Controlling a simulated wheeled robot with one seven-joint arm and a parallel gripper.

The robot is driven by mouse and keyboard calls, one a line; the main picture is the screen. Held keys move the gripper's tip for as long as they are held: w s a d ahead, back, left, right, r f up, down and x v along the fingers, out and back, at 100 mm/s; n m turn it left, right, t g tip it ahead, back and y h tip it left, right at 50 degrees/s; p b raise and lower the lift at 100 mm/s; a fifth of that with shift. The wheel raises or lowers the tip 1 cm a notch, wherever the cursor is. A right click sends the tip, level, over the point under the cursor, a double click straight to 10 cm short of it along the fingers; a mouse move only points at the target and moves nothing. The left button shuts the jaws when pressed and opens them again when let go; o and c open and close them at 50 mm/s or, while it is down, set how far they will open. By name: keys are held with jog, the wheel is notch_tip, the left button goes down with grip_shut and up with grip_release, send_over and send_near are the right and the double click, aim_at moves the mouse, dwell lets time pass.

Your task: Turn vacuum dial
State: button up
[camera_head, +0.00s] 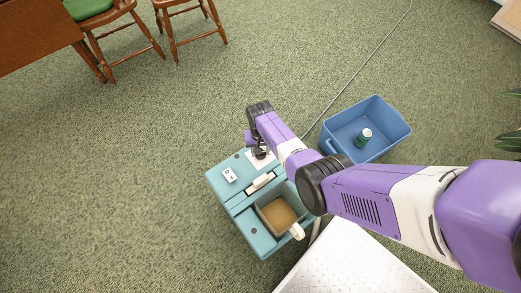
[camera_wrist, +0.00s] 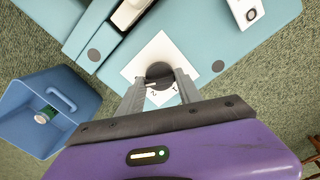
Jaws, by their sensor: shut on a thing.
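The teal vacuum (camera_head: 218,187) stands on the carpet in the middle of the head view. Its flat teal top (camera_wrist: 215,45) fills the upper part of the wrist view. A dark round dial (camera_wrist: 158,72) sits on a square white plate (camera_wrist: 137,67) with small printed marks near my fingers. My gripper (camera_wrist: 162,82) reaches down to the plate, its two grey fingers shut on the dial from either side. In the head view my gripper (camera_head: 259,151) is over the same plate and hides most of the dial.
A white switch plate (camera_head: 229,174) and an open compartment with a tan interior (camera_head: 278,213) are on the vacuum. A blue bin (camera_head: 388,141) holding a green can (camera_head: 362,140) stands close on the right. Wooden chairs (camera_head: 120,40) are at upper left. Carpet left of the vacuum is clear.

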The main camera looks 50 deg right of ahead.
dwell(0.5)
jog(key=o, duration=1.4)
jog(key=shift+c, duration=0.2)
jog(key=shift+r+p, duration=1.7)
jog(key=shift+r, duration=2.2)
jog(key=shift+w, duration=0.1)
